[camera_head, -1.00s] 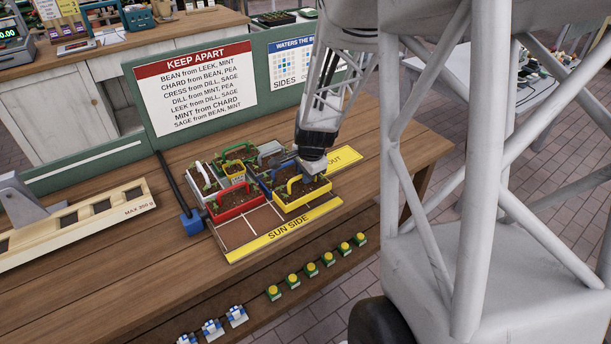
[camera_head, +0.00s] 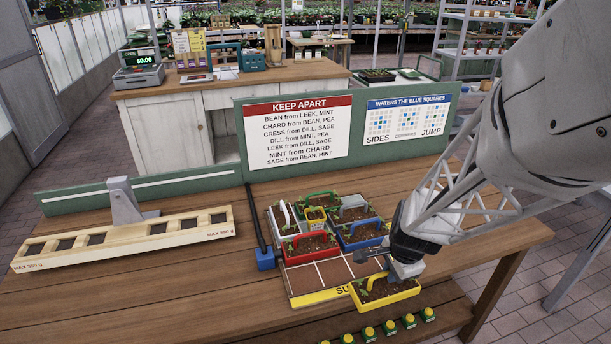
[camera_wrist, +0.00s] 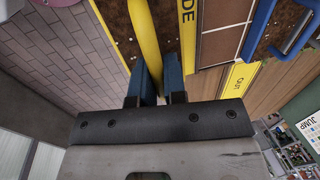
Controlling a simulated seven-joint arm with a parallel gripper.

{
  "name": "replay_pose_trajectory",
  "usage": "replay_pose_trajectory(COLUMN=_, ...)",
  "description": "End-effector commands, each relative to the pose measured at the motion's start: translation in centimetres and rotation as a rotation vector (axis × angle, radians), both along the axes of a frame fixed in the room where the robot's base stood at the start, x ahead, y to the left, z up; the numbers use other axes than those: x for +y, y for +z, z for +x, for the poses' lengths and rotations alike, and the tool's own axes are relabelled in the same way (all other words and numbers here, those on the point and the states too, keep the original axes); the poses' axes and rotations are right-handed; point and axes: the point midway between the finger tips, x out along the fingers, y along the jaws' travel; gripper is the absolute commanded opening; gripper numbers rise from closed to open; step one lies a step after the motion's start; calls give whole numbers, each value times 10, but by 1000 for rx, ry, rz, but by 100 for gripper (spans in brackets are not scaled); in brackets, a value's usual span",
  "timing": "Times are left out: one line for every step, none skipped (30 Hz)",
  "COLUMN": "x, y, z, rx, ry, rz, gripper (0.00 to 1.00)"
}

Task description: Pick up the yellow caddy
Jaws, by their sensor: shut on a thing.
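The yellow caddy (camera_head: 390,300), a soil-filled box with a yellow handle, is in the camera_head view at the front right of the planting tray (camera_head: 316,296). My gripper (camera_head: 392,276) is above it. In the wrist view my gripper (camera_wrist: 155,88) has its two blue fingers shut on the yellow handle (camera_wrist: 143,45). The caddy covers part of the tray's yellow SUN SIDE strip. It looks raised off the tray, over its front right corner. Its exact height is hard to tell.
Red (camera_head: 311,246), blue (camera_head: 362,235) and grey (camera_head: 354,211) caddies and smaller ones stand in the tray's back part. Front cells are bare. A wooden balance (camera_head: 125,241) is left. Several green-yellow items (camera_head: 389,327) line the lower shelf. A KEEP APART sign (camera_head: 298,131) stands behind.

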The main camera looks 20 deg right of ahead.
Motion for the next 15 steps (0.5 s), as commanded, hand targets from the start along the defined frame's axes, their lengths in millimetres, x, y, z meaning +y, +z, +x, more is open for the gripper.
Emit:
replay_pose_trajectory(x=1, y=0, z=-3, rx=0, ry=0, rz=0, gripper=0)
replay_pose_trajectory(x=2, y=0, z=-4, rx=0, ry=0, rz=0, gripper=0)
replay_pose_trajectory(x=3, y=0, z=-6, rx=0, ry=0, rz=0, gripper=0)
replay_pose_trajectory(x=3, y=1, z=-7, rx=0, ry=0, rz=0, gripper=0)
replay_pose_trajectory(x=3, y=1, z=-8, rx=0, ry=0, rz=0, gripper=0)
replay_pose_trajectory(x=4, y=1, z=-9, rx=0, ry=0, rz=0, gripper=0)
replay_pose_trajectory(x=4, y=1, z=-9, rx=0, ry=0, rz=0, gripper=0)
replay_pose_trajectory(x=4, y=1, z=-9, rx=0, ry=0, rz=0, gripper=0)
replay_pose_trajectory(x=4, y=1, z=-10, rx=0, ry=0, rz=0, gripper=0)
replay_pose_trajectory(x=4, y=1, z=-10, rx=0, ry=0, rz=0, gripper=0)
replay_pose_trajectory(x=4, y=1, z=-10, rx=0, ry=0, rz=0, gripper=0)
replay_pose_trajectory(x=4, y=1, z=-10, rx=0, ry=0, rz=0, gripper=0)
replay_pose_trajectory(x=4, y=1, z=-10, rx=0, ry=0, rz=0, gripper=0)
replay_pose_trajectory(x=4, y=1, z=-10, rx=0, ry=0, rz=0, gripper=0)
replay_pose_trajectory(x=4, y=1, z=-10, rx=0, ry=0, rz=0, gripper=0)
